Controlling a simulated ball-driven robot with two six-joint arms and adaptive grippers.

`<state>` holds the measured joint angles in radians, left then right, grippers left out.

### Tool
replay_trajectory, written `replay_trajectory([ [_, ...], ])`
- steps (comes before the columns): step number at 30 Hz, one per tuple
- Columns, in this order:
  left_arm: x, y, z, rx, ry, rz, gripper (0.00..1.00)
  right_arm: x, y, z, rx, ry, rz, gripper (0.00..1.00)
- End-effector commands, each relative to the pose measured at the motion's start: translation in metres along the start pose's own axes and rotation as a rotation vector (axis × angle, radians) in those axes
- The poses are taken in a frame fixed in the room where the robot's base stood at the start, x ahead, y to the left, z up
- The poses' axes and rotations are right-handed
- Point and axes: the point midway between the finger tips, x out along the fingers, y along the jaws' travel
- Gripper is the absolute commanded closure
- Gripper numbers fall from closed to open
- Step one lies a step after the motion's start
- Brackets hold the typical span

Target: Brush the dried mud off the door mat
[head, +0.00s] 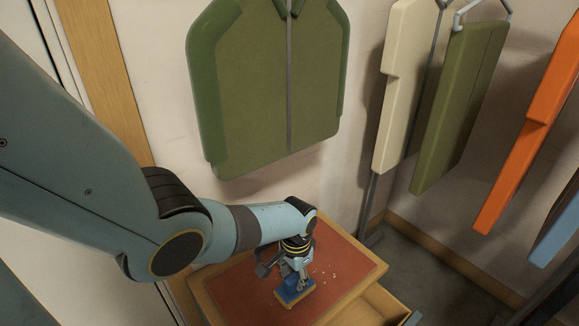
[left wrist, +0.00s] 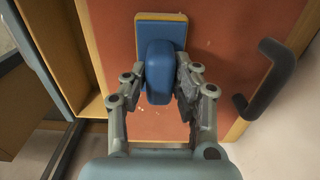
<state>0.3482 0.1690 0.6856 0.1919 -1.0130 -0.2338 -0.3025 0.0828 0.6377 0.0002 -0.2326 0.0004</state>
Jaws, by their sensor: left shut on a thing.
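My left gripper (head: 297,270) is shut on the handle of a blue brush (head: 296,293), low over the reddish mat (head: 345,258). In the left wrist view, the fingers of this gripper (left wrist: 160,82) close on both sides of the blue handle (left wrist: 158,62). The brush's blue block, with a yellowish edge, extends beyond it. I cannot tell whether the brush touches the mat. Pale specks lie on the mat right of the brush; a few also show in the left wrist view (left wrist: 140,112). My left arm covers part of the mat. My right gripper is not in view.
The mat lies on a wooden-edged top (head: 367,282) with an open drawer (head: 378,306) at its front right. A dark handle-like piece (left wrist: 268,80) stands right of the brush in the wrist view. A green jacket (head: 265,90) and other garments hang behind.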

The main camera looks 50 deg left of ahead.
Motion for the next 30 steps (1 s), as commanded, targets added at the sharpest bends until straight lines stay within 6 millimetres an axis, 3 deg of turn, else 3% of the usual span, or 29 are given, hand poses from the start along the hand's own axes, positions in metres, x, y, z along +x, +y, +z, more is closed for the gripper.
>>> replay_trajectory([
  [15,-0.002,0.033,0.001,0.001,-0.003,0.001,1.0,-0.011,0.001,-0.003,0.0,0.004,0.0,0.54],
  [20,-0.002,0.034,0.003,0.0,-0.002,-0.001,1.0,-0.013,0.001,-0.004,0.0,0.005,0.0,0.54],
  [30,-0.001,0.033,0.028,0.0,-0.001,-0.001,1.0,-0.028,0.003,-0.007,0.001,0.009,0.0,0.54],
])
